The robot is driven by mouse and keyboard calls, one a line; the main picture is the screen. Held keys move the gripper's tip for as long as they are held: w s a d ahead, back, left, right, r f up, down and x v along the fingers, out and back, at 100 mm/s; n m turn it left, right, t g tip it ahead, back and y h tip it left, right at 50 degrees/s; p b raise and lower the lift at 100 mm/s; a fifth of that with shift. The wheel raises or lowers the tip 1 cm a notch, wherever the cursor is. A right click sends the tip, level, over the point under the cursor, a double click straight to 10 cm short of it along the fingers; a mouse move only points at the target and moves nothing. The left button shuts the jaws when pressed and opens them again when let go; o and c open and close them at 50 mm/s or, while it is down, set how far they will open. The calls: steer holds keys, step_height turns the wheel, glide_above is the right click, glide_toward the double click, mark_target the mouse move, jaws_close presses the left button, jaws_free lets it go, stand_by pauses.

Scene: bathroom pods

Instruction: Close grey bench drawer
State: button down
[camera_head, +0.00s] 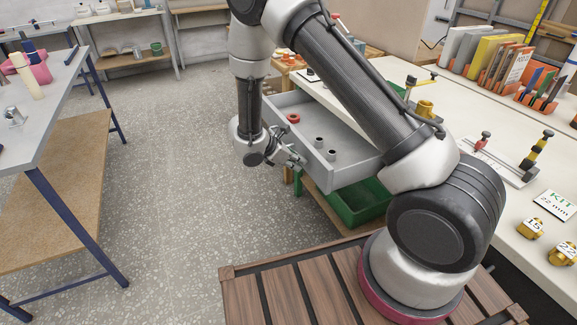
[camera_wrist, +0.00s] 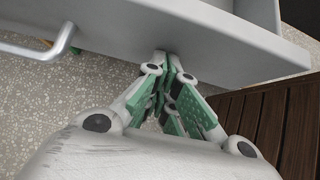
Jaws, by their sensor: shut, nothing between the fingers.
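The grey bench drawer (camera_head: 345,173) stands pulled out from under the white bench top on the right in the head view. A red ring and a few small dark-topped cylinders lie inside it. My gripper (camera_head: 298,160) is shut and empty at the outer face of the drawer front. In the wrist view my gripper (camera_wrist: 166,58) has its fingertips together at the drawer's grey front panel (camera_wrist: 215,40), touching it or very close. The drawer's bar handle (camera_wrist: 45,48) is to the left of the fingertips. My arm hides part of the drawer and bench in the head view.
A green bin (camera_head: 358,203) sits below the drawer. The bench top (camera_head: 475,190) holds books, a clamp fixture and yellow numbered blocks. A grey table (camera_head: 45,105) with blue legs stands at the left. Open speckled floor (camera_head: 170,190) lies between.

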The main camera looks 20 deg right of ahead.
steer(key=w+d, duration=0.1)
steer(key=d, duration=0.5)
steer(key=w+d, duration=0.1)
steer(key=d, duration=0.6)
steer(key=w+d, duration=0.1)
steer(key=d, duration=0.6)
steer(key=shift+w, duration=0.2)
steer(key=shift+d, duration=0.3)
steer(key=shift+d+r, duration=0.1)
